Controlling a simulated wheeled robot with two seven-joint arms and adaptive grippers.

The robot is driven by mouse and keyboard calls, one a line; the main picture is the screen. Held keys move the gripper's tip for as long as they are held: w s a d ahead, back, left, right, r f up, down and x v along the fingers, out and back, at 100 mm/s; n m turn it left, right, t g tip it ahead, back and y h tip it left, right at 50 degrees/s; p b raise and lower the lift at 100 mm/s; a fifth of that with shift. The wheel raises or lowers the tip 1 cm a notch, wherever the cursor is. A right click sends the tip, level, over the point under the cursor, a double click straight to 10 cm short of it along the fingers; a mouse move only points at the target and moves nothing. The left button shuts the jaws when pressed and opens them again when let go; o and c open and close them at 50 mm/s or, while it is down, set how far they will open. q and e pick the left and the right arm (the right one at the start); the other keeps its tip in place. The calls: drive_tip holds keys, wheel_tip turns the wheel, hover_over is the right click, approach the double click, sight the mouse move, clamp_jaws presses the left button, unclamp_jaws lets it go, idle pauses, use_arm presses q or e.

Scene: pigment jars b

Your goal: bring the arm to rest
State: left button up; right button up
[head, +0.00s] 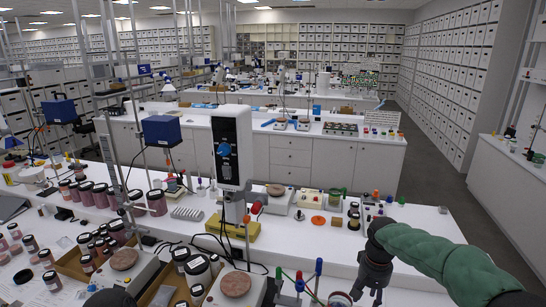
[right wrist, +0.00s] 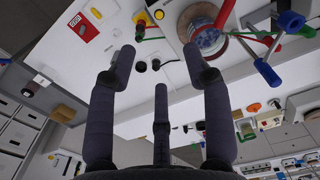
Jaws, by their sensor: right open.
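My right arm (head: 430,255), in a green sleeve, reaches in from the right over the front bench in the head view. Its dark gripper (head: 368,287) points down near the bench's front edge. In the right wrist view the gripper (right wrist: 160,58) has its three fingers spread, with nothing between them. A round jar (right wrist: 207,38) lies beyond the right finger in that view, and a jar (head: 340,298) shows just left of the gripper in the head view. I cannot tell whether the gripper touches anything. I cannot make out my left gripper.
Red, green and blue rods (head: 301,283) stand left of the right gripper. A grey pillar device (head: 232,150) rises from the bench's middle. Pigment jars (head: 157,202) crowd the left side. The white benchtop (head: 425,217) behind my right arm is mostly clear.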

drive_tip(key=s+a+f+y, duration=0.1)
drive_tip(key=s+a+f, duration=0.2)
drive_tip(key=f, duration=0.5)
drive_tip(key=s+a+f+y, duration=0.1)
drive_tip(key=s+a+f, duration=0.2)
drive_tip(key=f, duration=0.6)
drive_tip(key=s+a+f+y, duration=0.1)
drive_tip(key=s+a+f, duration=0.3)
drive_tip(key=f, duration=0.4)
drive_tip(key=s+a+f+y, duration=0.1)
drive_tip(key=s+a+f, duration=0.2)
drive_tip(key=s+f, duration=0.5)
drive_tip(key=s+a+f, duration=0.2)
drive_tip(key=s+f, duration=0.1)
drive_tip(key=s, duration=0.8)
use_arm(q)
wheel_tip(320, 180, down, 28)
drive_tip(key=b, duration=2.7)
drive_tip(key=shift+s+r+b, duration=0.15)
drive_tip(key=shift+s+b, duration=0.2)
drive_tip(key=shift+s, duration=0.05)
use_arm(e)
wheel_tip(320, 180, down, 26)
drive_tip(key=w+a, duration=0.2)
drive_tip(key=shift+w, duration=0.15)
